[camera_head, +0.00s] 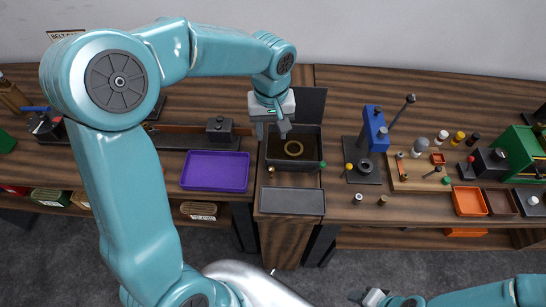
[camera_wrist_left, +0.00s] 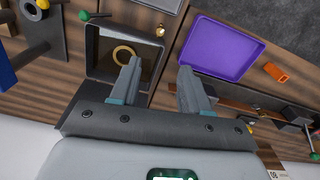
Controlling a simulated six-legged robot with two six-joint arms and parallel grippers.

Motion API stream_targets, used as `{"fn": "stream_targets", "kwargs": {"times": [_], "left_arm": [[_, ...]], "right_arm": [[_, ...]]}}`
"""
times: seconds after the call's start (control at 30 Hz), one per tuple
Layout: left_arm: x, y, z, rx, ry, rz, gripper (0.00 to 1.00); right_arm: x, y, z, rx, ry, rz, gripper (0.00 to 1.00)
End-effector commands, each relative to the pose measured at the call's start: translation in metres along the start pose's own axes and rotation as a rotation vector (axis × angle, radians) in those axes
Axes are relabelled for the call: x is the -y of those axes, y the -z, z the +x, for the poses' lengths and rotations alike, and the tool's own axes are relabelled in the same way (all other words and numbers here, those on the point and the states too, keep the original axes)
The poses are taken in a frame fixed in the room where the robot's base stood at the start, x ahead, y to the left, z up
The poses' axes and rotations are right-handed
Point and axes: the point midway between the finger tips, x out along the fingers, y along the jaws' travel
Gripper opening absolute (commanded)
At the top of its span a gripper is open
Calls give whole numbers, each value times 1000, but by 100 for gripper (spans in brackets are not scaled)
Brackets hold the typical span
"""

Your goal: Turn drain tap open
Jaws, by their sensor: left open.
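A dark square basin (camera_head: 306,158) stands at the bench middle with a brass ring (camera_head: 293,148) inside. In the left wrist view the basin (camera_wrist_left: 94,67) and ring (camera_wrist_left: 123,55) lie beyond my fingers. A green-knobbed lever (camera_head: 322,164) is at the basin's front right; its knob also shows in the left wrist view (camera_wrist_left: 85,15). A small brass fitting (camera_head: 271,173) is at the front left, and in the left wrist view (camera_wrist_left: 160,31). I cannot tell which is the drain tap. My left gripper (camera_head: 273,131) is open and empty above the basin's back left. My right gripper (camera_head: 373,298) is low, its jaws unclear.
A purple tray (camera_head: 215,171) lies left of the basin and a dark flat tray (camera_head: 292,201) in front. A blue press (camera_head: 375,128) with a lever and a wooden board (camera_head: 410,173) of small parts stand right. A dark panel (camera_head: 311,104) rises behind the basin.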

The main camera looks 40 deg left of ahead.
Motion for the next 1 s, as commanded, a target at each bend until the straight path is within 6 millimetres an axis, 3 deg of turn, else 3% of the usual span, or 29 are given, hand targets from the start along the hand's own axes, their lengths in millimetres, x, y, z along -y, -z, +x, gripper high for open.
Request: {"fn": "stream_targets", "kwargs": {"times": [0.07,0.23,0.4,0.7,1.0], "left_arm": [[2,1,2,3,3,-5,46],[2,0,31,7,4,-3,46],[1,1,80,5,3,-2,46],[0,1,143,4,2,0,46],[-1,1,163,2,1,0,46]], "right_arm": [[1,0,-2,0,0,0,45],[0,0,0,0,0,0,45],[-10,0,27,0,0,0,45],[-23,1,65,0,0,0,45],[-27,2,75,0,0,0,45]]}}
